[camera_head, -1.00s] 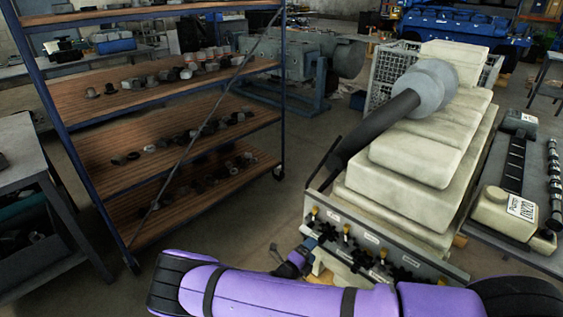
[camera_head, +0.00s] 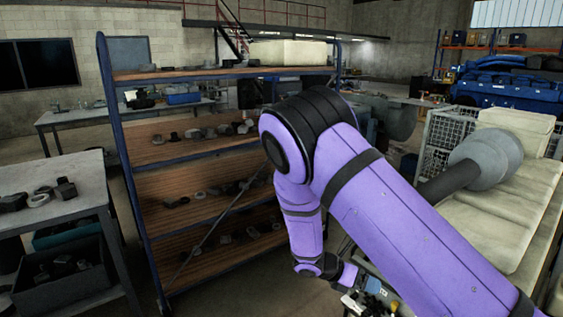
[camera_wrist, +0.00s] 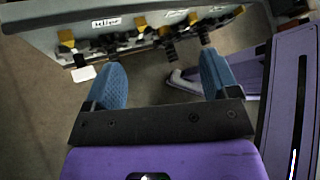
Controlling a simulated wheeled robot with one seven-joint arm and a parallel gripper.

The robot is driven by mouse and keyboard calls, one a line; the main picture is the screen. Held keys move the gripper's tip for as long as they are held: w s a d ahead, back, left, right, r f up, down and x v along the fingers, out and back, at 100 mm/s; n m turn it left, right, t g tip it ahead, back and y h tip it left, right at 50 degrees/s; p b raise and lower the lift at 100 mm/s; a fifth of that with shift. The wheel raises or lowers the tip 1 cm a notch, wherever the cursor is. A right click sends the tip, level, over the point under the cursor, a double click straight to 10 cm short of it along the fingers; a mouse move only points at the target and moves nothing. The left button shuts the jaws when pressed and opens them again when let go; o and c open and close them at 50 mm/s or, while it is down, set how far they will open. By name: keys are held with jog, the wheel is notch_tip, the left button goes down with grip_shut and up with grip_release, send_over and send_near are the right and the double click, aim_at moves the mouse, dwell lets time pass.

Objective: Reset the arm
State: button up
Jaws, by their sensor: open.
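My gripper (camera_wrist: 158,85) is open in the wrist view, its two blue fingers wide apart with nothing between them. Grey floor shows below it. My purple arm crosses the middle and right of the head view, bent at a raised elbow, with the forearm hanging down. In the head view my gripper is low at the bottom edge and hard to make out. The panel (camera_wrist: 140,25) with labels, yellow-and-black fittings and hooks lies just beyond the fingertips in the wrist view, apart from them.
A shelf rack (camera_head: 160,208) with small metal parts stands left of my arm. A grey table (camera_head: 60,186) stands at far left, with a dark bin (camera_head: 70,285) below.

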jog(key=s+d+r+m+y, duration=0.25)
jog(key=r+m, duration=0.25)
jog(key=r, duration=0.4)
jog(key=s+d+r+m+y, duration=0.25)
jog(key=s+r+m, duration=0.2)
jog(key=r, duration=0.45)
jog(key=s+d+r+m+y, duration=0.1)
jog(key=s+r+m+y, duration=0.2)
jog(key=r+m, duration=0.4)
jog(key=s+d+r+m+t+y, duration=0.2)
jog(key=s+r+m+t, duration=0.3)
jog(key=s+r+m, duration=0.4)
jog(key=s+r+y, duration=0.1)
jog(key=s+r, duration=0.3)
jog(key=s, duration=0.4)
jog(key=shift+s+r+y, duration=0.3)
jog(key=shift+r+y, duration=0.1)
